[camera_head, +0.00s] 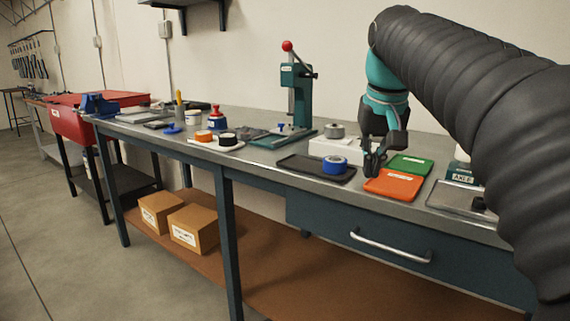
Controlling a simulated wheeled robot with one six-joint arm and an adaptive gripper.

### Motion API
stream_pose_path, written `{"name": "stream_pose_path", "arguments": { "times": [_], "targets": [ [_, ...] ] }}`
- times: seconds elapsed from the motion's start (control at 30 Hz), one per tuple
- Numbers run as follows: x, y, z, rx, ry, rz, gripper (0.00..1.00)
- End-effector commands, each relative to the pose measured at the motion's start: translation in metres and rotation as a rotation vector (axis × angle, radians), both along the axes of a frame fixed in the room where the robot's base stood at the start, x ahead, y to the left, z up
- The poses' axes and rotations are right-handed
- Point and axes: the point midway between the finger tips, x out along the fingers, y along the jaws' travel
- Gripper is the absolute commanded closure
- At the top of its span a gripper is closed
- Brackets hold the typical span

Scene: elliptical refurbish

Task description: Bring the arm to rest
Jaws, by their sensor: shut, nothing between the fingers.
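My gripper (373,163) hangs from the dark sleeved arm at the right of the view. It points down over the workbench (258,156), just left of the orange tray and close to the blue-ringed part. The fingers are dark, close together and hold nothing. Whether the fingertips touch anything below cannot be told. The arm fills the right side and hides part of the bench's right end.
Near the gripper are an orange tray (399,184), a green tray (409,164), a black tray (301,166), a blue-ringed part (334,165) and a white box (329,147). A teal press (299,95) stands behind. Open floor (45,245) lies at the left.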

Motion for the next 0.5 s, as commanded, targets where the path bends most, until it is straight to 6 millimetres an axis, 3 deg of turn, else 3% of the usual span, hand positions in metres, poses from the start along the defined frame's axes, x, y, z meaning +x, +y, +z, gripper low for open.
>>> {"name": "stream_pose_path", "arguments": {
  "times": [0.27, 0.5],
  "targets": [
    [-0.023, 0.000, -0.071, -0.004, -0.055, 0.027, 1.00],
    [-0.078, 0.000, -0.145, -0.008, -0.111, 0.045, 1.00]
  ]
}}
